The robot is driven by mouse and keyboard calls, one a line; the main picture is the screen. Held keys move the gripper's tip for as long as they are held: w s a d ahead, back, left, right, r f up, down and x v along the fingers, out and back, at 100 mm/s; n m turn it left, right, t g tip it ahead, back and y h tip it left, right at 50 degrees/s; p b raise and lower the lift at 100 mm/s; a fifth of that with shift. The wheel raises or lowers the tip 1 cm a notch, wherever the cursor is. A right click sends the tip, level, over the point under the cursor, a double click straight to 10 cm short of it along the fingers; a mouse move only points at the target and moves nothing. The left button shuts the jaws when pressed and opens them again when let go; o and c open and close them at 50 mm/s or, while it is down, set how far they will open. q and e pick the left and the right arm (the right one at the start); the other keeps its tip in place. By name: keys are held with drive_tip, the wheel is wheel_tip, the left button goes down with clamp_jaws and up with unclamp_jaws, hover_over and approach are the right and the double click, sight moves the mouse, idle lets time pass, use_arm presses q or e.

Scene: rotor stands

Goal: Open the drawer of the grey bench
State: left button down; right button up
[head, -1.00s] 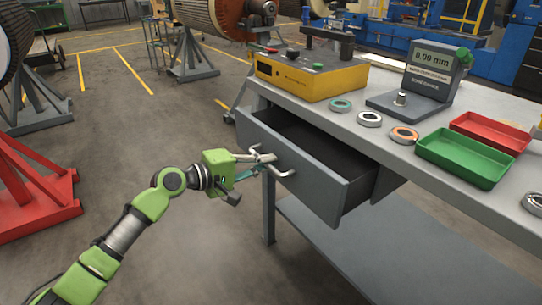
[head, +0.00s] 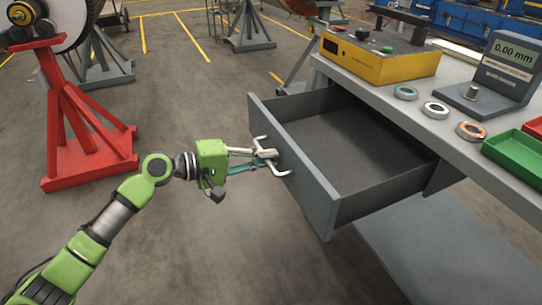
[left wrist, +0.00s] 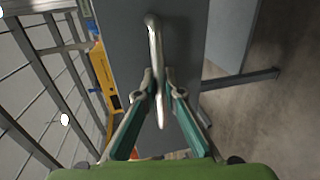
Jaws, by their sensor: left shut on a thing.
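The grey bench (head: 480,165) stands at the right in the head view. Its drawer (head: 350,150) is pulled well out, and the inside that shows is empty. A pale metal bar handle (head: 284,168) is on the drawer front. My left gripper (head: 266,160) is shut on this handle. In the left wrist view the fingers (left wrist: 157,92) close around the handle (left wrist: 156,50), with the grey drawer front (left wrist: 185,30) behind it. My right gripper is not in view.
On the bench top are a yellow box device (head: 375,60), several rings (head: 436,110), a gauge with a display (head: 500,70) and a green tray (head: 515,155). A red stand (head: 85,125) is at the left. The floor before the drawer is clear.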

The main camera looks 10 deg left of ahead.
use_arm(q)
drive_tip(key=c, duration=2.2)
unclamp_jaws()
drive_tip(key=shift+o, duration=0.2)
drive_tip(key=v, duration=1.2)
